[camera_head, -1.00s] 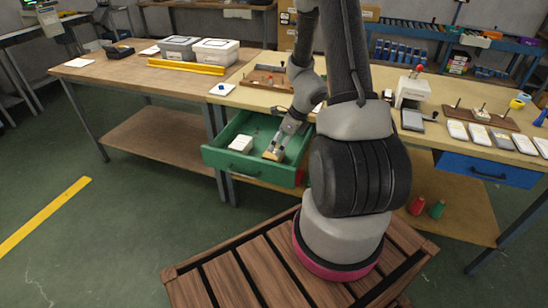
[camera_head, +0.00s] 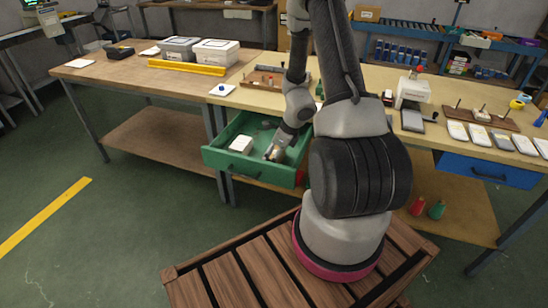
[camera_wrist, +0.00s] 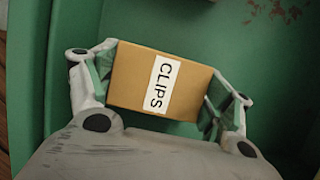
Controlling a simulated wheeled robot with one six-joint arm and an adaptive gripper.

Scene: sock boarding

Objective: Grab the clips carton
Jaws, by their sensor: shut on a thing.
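The clips carton (camera_wrist: 129,79) is a small brown box with a white label reading CLIPS. In the wrist view it sits between the two fingers of my gripper (camera_wrist: 158,88), which touch it on its left and right sides. My gripper is shut on it. In the head view my gripper (camera_head: 273,154) reaches down into the open green drawer (camera_head: 222,161), near its front right part. The carton is mostly hidden by the gripper there. I cannot tell whether it is clear of the drawer floor.
A white box (camera_head: 241,144) lies in the drawer left of my gripper. The drawer's walls surround the gripper closely. Above stands the workbench with a wooden tray (camera_head: 262,85) and a small white pad with a blue thing (camera_head: 221,90). A blue drawer (camera_head: 487,171) is at the right.

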